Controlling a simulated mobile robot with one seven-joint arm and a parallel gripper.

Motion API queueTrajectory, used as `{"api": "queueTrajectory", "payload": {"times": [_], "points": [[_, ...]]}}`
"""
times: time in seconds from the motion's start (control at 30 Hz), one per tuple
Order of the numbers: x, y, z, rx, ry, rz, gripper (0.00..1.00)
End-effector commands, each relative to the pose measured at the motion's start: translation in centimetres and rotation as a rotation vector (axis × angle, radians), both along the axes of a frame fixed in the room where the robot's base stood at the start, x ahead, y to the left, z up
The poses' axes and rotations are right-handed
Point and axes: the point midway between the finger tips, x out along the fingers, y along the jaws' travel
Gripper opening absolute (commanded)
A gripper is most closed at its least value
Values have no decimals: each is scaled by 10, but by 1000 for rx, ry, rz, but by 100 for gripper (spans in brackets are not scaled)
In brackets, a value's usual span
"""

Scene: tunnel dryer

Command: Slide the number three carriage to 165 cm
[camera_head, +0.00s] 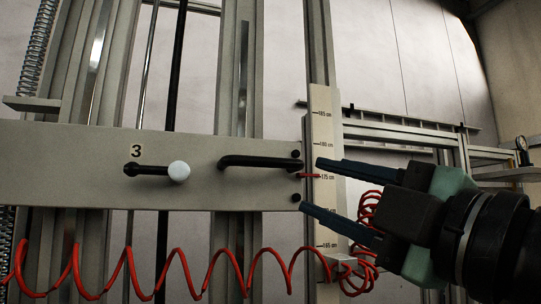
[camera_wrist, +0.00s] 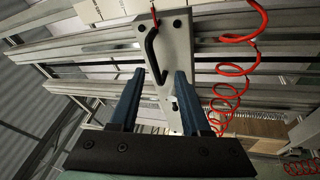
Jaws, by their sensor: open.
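The number three carriage (camera_head: 70,165) is a wide grey plate marked with a 3 label (camera_head: 136,152) in the head view. It bears a black bar handle (camera_head: 255,161) and a white-tipped knob (camera_head: 178,171). Its red pointer (camera_head: 309,176) stands at about the 175 cm mark on the upright scale (camera_head: 322,120); the 165 cm mark shows lower down. My gripper (camera_head: 312,187) is open and empty, in front of the scale and right of the handle. In the wrist view the handle (camera_wrist: 152,45) appears between and beyond the open fingertips (camera_wrist: 160,74); contact cannot be told.
A red coiled hose (camera_head: 180,270) hangs across the front below the plate and loops beside the scale. Upright rails (camera_head: 240,85) stand behind the plate. A grey frame (camera_head: 400,130) and a gauge (camera_head: 521,143) are at the right.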

Motion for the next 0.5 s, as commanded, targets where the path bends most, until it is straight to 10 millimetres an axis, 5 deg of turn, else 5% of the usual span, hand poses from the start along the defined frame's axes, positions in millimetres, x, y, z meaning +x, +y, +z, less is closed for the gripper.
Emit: {"api": "queueTrajectory", "payload": {"times": [0.27,0.5], "points": [[-27,-23,18,-297,-64,44,47],[-15,-10,25,-319,-72,54,47]]}}
